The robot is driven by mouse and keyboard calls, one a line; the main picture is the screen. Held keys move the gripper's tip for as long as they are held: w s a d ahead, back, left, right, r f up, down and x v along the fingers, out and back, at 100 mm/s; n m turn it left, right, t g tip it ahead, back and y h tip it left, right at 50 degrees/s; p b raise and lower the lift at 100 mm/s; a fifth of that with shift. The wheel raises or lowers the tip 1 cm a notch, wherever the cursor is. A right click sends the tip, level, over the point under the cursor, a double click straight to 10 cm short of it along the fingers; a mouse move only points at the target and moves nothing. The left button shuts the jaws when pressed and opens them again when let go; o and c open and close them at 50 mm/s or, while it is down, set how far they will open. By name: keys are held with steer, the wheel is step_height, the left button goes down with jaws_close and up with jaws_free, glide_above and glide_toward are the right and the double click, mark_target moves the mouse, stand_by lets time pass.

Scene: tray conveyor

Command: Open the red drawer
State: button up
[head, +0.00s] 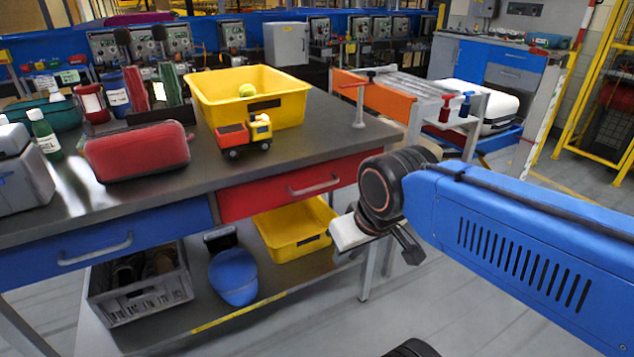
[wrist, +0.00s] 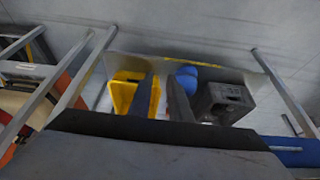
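The red drawer (head: 250,200) sits under the front edge of the grey workbench top (head: 330,135), right of the blue drawer. Its front looks flush with the bench, so it is shut. A grey bar handle (head: 315,185) runs across its right part. My gripper (head: 408,245) is in front and to the right of the red drawer in the head view, clear of the handle. In the wrist view, my gripper (wrist: 163,90) shows two dark fingers apart with nothing between them. I cannot make out the red drawer in the wrist view.
The blue drawer (head: 160,226) is shut. On the bench top are a yellow bin (head: 205,105), a toy truck (head: 233,140) and a red case (head: 135,155). The lower shelf holds a yellow crate (head: 285,245), a blue helmet (head: 233,275) and a grey crate (head: 140,310).

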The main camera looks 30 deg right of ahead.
steer(key=w+d+r+m+g, duration=0.1)
steer(key=w+d+r+m, duration=0.2)
steer(key=w+r+m, duration=0.65)
steer(key=w+d+r+m+g, duration=0.2)
steer(key=w+d+r+m, duration=0.1)
steer(key=w+r+m, duration=0.65)
steer(key=n, duration=0.1)
glide_toward(318, 178)
steer(key=s+f, duration=0.1)
steer(key=f, duration=0.1)
steer(key=a+f, duration=0.1)
steer(key=f, duration=0.1)
steer(key=s+a+f, duration=0.1)
steer(key=f, duration=0.2)
steer(key=shift+s, duration=0.3)
steer(key=shift+c, duration=0.3)
jaws_close()
